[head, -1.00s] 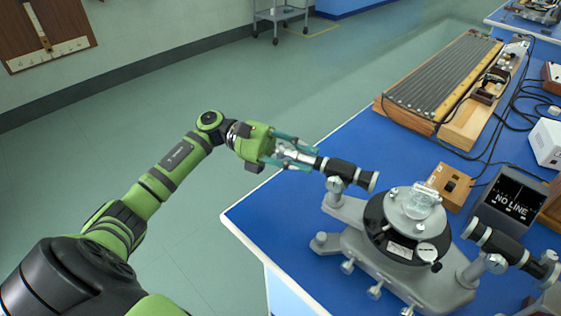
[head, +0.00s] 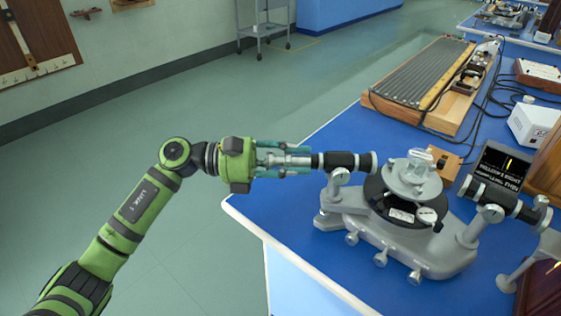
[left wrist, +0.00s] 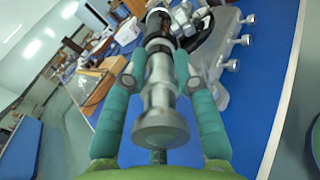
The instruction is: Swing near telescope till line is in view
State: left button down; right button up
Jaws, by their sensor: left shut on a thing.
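The near telescope (head: 349,161) is a black tube with silver ends, on the left arm of the grey spectrometer (head: 425,257). My left gripper (head: 305,160) is shut on its silver eyepiece end. In the left wrist view the teal fingers lie on both sides of the telescope (left wrist: 160,92). A clear glass piece (head: 419,160) sits on the round central table (head: 411,185). The small dark screen (head: 499,176) behind shows an upright yellow line with small text below, hard to read. My right gripper is not in view.
The second black tube (head: 493,199) stands at the spectrometer's right. A long ribbed wooden-based apparatus (head: 428,75), a small wooden box (head: 443,163), a white box (head: 534,123) and cables crowd the back. The blue bench (head: 320,150) ends at the left, with open floor beyond.

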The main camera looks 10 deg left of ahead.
pick_arm(q)
jog(key=c, duration=1.1)
grip_release()
jog(key=shift+f, duration=0.2)
jog(key=shift+o, duration=0.2)
jog(key=shift+r, duration=0.1)
jog(key=s+a, duration=0.1)
jog(key=a, duration=1)
jog(key=shift+s+a, duration=0.2)
jog(key=shift+a, duration=0.2)
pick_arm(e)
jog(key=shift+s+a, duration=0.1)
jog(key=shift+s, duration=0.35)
